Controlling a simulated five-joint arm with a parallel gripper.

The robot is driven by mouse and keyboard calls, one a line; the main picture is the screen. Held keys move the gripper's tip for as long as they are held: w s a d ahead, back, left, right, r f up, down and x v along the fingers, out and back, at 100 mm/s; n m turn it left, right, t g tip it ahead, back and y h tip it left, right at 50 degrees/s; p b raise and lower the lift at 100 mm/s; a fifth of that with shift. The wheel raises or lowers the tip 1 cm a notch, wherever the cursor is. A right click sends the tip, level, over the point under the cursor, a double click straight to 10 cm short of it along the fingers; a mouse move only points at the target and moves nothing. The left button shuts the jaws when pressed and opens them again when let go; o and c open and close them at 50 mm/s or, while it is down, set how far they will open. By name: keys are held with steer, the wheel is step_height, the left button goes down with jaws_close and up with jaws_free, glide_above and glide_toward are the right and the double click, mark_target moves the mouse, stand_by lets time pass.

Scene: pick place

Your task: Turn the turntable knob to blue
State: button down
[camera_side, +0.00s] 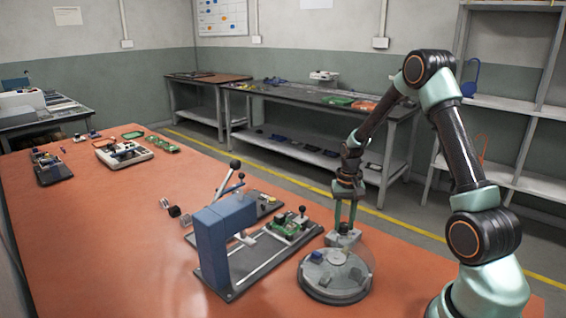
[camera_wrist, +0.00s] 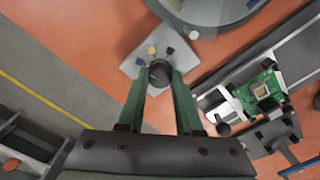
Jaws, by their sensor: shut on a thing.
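The turntable (camera_side: 335,289) is a round grey disc under a clear cover near the table's front right; part of it shows at the top of the wrist view (camera_wrist: 215,12). A light grey knob base (camera_side: 343,238) stands just behind it. In the wrist view, the dark round knob (camera_wrist: 160,73) sits on this base (camera_wrist: 138,65). A yellow mark (camera_wrist: 152,50) and a small dark bluish mark (camera_wrist: 170,50) lie beyond the knob, with a paler mark at left. My gripper (camera_side: 345,220) points down and is shut on the knob. I cannot tell where the knob points.
A blue press-like frame (camera_side: 225,243) on a dark base stands left of the turntable. A green circuit board (camera_side: 286,228) in a fixture is close behind it; it also shows right of my gripper (camera_wrist: 262,92). The orange table's front left is clear.

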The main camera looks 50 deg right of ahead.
mark_target(344, 225)
steer(key=shift+n, duration=0.3)
steer(key=c, duration=0.6)
jaws_free()
steer(key=shift+r, duration=0.15)
step_height(344, 225, up, 12)
steer(key=shift+f, duration=0.1)
